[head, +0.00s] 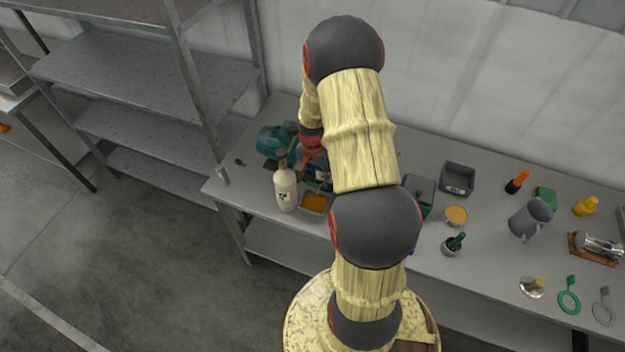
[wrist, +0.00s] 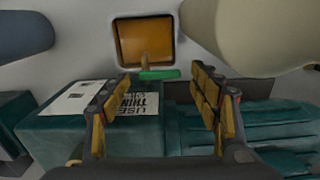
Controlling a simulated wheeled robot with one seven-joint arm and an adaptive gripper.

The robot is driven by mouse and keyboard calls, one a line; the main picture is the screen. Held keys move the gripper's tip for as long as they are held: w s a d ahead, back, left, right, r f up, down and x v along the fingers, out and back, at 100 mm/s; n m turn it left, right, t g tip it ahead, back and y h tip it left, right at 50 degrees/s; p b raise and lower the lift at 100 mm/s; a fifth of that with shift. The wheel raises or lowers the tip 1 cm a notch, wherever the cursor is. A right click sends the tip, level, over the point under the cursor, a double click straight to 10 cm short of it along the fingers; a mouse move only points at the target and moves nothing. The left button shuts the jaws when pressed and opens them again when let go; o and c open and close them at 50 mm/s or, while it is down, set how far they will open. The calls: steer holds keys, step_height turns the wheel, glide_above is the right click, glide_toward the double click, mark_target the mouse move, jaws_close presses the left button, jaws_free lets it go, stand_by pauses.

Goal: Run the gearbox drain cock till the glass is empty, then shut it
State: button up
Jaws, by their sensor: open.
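In the wrist view my gripper (wrist: 160,95) is open, with its padded fingers apart and nothing visibly held. A green lever (wrist: 160,74) with a small brass-coloured stem shows just beyond and between the fingertips; it looks like the drain cock's handle and lies crosswise. The teal gearbox housing (wrist: 95,130) with a printed label fills the lower left. A tray of amber liquid (wrist: 145,42) is beyond the lever, and in the head view it stands at the bench's front (head: 314,203). I cannot make out the glass or its level. In the head view my arm hides much of the unit.
A cream bottle (head: 286,190) stands close beside the tray and fills the upper right of the wrist view (wrist: 260,30). A ribbed teal motor (wrist: 245,135) is at the lower right. A grey bin (head: 457,178), a jug (head: 530,219) and small items stand on the bench to the right.

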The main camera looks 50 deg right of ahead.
mark_target(313, 184)
step_height(313, 184, up, 11)
steer(key=shift+r, duration=0.2)
stand_by(0.3)
steer(key=shift+s, duration=0.1)
steer(key=s+a+r+p, duration=0.1)
steer(key=s+a+r, duration=0.1)
steer(key=s+a, duration=0.1)
steer(key=shift+s+a, duration=0.25)
steer(key=shift+s, duration=0.65)
stand_by(0.7)
